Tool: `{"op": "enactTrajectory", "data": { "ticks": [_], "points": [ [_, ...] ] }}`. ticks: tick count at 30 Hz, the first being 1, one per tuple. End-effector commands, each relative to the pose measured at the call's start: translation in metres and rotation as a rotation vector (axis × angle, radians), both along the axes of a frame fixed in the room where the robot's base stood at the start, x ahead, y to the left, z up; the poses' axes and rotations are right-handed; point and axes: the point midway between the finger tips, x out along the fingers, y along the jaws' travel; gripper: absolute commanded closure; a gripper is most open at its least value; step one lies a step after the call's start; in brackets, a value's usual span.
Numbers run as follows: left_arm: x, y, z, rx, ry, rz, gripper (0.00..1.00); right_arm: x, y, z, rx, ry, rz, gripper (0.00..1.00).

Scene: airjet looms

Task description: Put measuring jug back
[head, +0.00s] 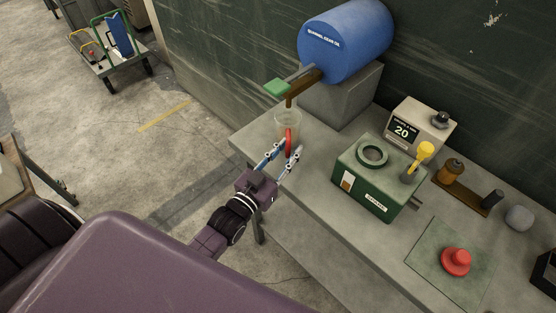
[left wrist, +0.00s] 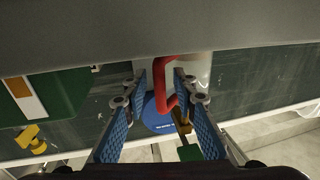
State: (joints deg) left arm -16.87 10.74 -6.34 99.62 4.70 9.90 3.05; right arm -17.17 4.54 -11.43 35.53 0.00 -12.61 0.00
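The measuring jug (head: 289,121) is a clear, pale cup with a red handle (head: 288,141). It stands at the left end of the grey bench, below the brown spout of the blue drum, with its handle facing me. My left gripper (head: 282,152) is at the handle with its fingers apart, one on either side. In the left wrist view the red handle (left wrist: 164,88) shows between the two open fingers (left wrist: 160,88), closer to the right one, with a gap on the left. The jug's wall (left wrist: 199,66) is partly hidden behind the finger. My right gripper is not in view.
The blue drum (head: 347,40) rests on a grey block, with a green-tipped lever (head: 277,87) over the jug. A green unit (head: 378,178), a display box reading 20 (head: 418,125) and a red button (head: 456,261) stand to the right. A cart (head: 108,46) is far left.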

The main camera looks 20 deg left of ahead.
Motion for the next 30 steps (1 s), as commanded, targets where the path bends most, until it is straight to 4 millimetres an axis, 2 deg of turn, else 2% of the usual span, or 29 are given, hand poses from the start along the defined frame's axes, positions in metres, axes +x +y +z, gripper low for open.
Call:
{"op": "enactTrajectory", "data": {
  "ticks": [5, 12, 18, 24, 30],
  "points": [
    [-0.026, 0.004, -0.005, 0.001, 0.006, 0.000, 0.74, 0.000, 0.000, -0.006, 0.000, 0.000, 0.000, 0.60],
    [-0.073, 0.011, -0.007, 0.001, 0.007, 0.000, 0.74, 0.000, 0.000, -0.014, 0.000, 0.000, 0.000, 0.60],
    [-0.102, 0.016, -0.006, 0.001, 0.005, 0.000, 0.74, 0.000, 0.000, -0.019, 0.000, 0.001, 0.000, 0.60],
    [-0.115, 0.018, -0.005, 0.000, 0.003, 0.000, 0.74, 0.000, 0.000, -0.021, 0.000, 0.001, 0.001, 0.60],
    [-0.117, 0.018, -0.004, 0.000, 0.002, 0.000, 0.74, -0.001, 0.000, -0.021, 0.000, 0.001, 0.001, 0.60]
  ]
}}
